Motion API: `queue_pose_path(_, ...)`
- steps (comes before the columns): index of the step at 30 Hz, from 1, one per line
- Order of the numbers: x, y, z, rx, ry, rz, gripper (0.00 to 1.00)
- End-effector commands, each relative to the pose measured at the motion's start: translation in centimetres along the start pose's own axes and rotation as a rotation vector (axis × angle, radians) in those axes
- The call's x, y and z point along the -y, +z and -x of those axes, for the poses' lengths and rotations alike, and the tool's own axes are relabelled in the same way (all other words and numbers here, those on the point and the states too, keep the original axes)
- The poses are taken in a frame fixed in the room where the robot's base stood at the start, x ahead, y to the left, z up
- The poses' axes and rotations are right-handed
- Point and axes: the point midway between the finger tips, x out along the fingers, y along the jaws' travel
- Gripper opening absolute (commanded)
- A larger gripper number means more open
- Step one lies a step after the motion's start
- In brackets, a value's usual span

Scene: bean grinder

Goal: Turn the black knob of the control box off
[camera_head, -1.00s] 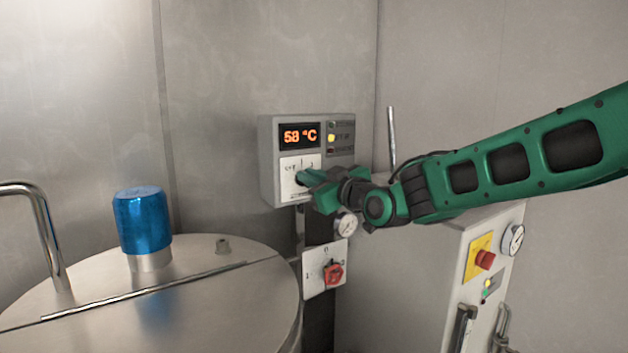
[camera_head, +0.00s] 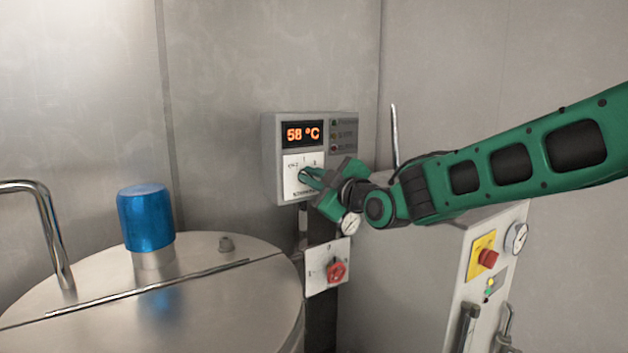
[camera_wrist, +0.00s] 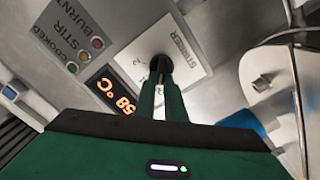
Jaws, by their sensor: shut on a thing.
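The grey control box (camera_head: 270,150) is on the wall in the middle of the head view. Its orange display (camera_head: 302,133) reads 58 °C. A white dial plate (camera_head: 292,187) sits below the display. My green gripper (camera_head: 306,176) reaches it from the right, with its fingers at the plate. In the wrist view my gripper (camera_wrist: 161,80) is shut on the black knob (camera_wrist: 160,64), at the centre of the white plate marked STIRRER (camera_wrist: 183,50). The fingers hide part of the knob, so its exact pointing is unclear.
A red switch (camera_head: 336,272) on a white plate is below the box, with a round gauge (camera_head: 350,224) above it. A steel tank lid (camera_head: 215,285) with a blue cap (camera_head: 146,218) stands at left. A cabinet with a red button (camera_head: 488,258) stands at right.

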Motion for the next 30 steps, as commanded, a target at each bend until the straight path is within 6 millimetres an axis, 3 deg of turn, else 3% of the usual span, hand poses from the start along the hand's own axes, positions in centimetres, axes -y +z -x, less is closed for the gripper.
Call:
queue_pose_path(8,-0.4,0.3,0.0,0.006,0.007,0.004,0.0)
queue_pose_path(9,-0.4,0.4,0.0,0.006,0.007,0.004,0.15)
queue_pose_path(11,-0.4,0.3,0.0,0.006,0.007,0.004,0.29)
queue_pose_path(22,-0.1,0.1,0.4,0.002,0.003,0.002,0.29)
queue_pose_path(30,-0.2,0.1,4.3,0.003,0.004,0.003,0.29)
